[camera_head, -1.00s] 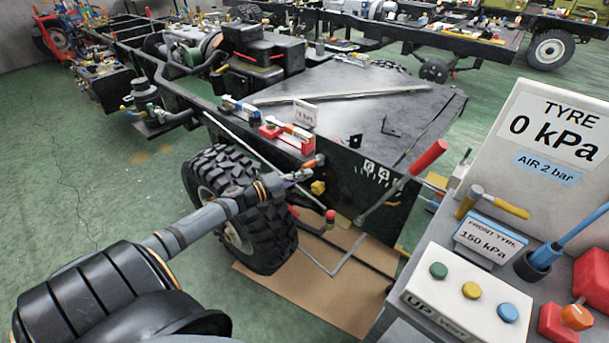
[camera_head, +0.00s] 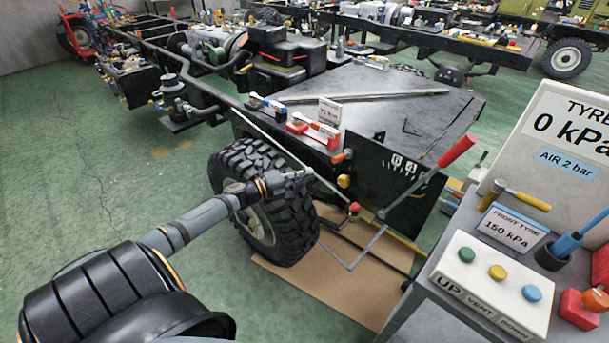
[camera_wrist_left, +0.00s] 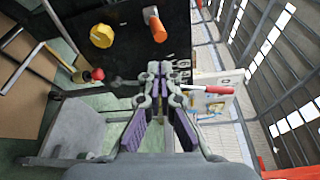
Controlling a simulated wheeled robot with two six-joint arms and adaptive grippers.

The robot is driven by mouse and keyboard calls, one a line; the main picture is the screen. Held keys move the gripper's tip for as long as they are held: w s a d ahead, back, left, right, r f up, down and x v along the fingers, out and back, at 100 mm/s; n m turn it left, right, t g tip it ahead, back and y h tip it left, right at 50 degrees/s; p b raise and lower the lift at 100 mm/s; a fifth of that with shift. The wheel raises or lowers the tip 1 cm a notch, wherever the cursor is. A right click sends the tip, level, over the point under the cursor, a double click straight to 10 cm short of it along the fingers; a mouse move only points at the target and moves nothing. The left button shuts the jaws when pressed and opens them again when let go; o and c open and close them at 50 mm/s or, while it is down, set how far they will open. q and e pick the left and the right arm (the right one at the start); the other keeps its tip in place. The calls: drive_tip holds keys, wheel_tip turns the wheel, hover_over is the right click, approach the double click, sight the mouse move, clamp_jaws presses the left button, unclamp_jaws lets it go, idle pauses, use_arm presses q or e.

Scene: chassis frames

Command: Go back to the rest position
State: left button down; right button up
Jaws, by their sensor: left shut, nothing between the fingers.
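My left arm comes in from the lower left in the head view. Its gripper (camera_head: 292,178) is shut and empty, in front of the black tyre (camera_head: 262,200) in the picture. In the left wrist view the shut fingers (camera_wrist_left: 160,72) point at the black chassis panel (camera_wrist_left: 120,60), with the orange knob (camera_wrist_left: 154,24) and the yellow knob (camera_wrist_left: 102,36) beyond their tips. In the head view the orange knob (camera_head: 342,156) is right of the fingertips, apart from them in the picture. My right gripper is in neither view.
A grey cart at the right carries a button box (camera_head: 490,285), a "FRONT TYRE 150 kPa" sign (camera_head: 508,229) and a "TYRE 0 kPa" board (camera_head: 570,130). A red-handled lever (camera_head: 457,150) sticks up beside the panel. The green floor (camera_head: 110,190) at left is clear.

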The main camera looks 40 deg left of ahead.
use_arm(q)
drive_tip(key=s+a+f+n+g+y+p, duration=0.1)
drive_tip(key=s+a+f+n+y, duration=0.1)
drive_tip(key=a+f+n+y, duration=0.3)
drive_tip(key=s+f+n+p, duration=0.1)
drive_tip(key=f+n, duration=0.2)
drive_tip(key=f, duration=0.4)
drive_tip(key=s+f+n+g+y+p, duration=0.4)
drive_tip(key=s+f+n, duration=0.4)
drive_tip(key=s+f, duration=0.8)
drive_tip(key=s+d+f+n+g, duration=0.2)
drive_tip(key=s+d+f, duration=0.3)
drive_tip(key=s, duration=0.4)
drive_tip(key=s+d+f+n+g+h, duration=0.1)
drive_tip(key=s+d+f+n+g, duration=0.2)
drive_tip(key=s+d+f, duration=0.3)
drive_tip(key=s+d+f+n+g+p, duration=0.1)
drive_tip(key=s+d+f+n+g, duration=0.2)
drive_tip(key=s, duration=0.9)
wheel_tip(320, 180, down, 2)
drive_tip(key=d+g, duration=0.2)
drive_tip(key=shift+s+d+f+h, duration=0.15)
drive_tip(key=shift+d+f+h, duration=0.15)
drive_tip(key=shift+d, duration=0.1)
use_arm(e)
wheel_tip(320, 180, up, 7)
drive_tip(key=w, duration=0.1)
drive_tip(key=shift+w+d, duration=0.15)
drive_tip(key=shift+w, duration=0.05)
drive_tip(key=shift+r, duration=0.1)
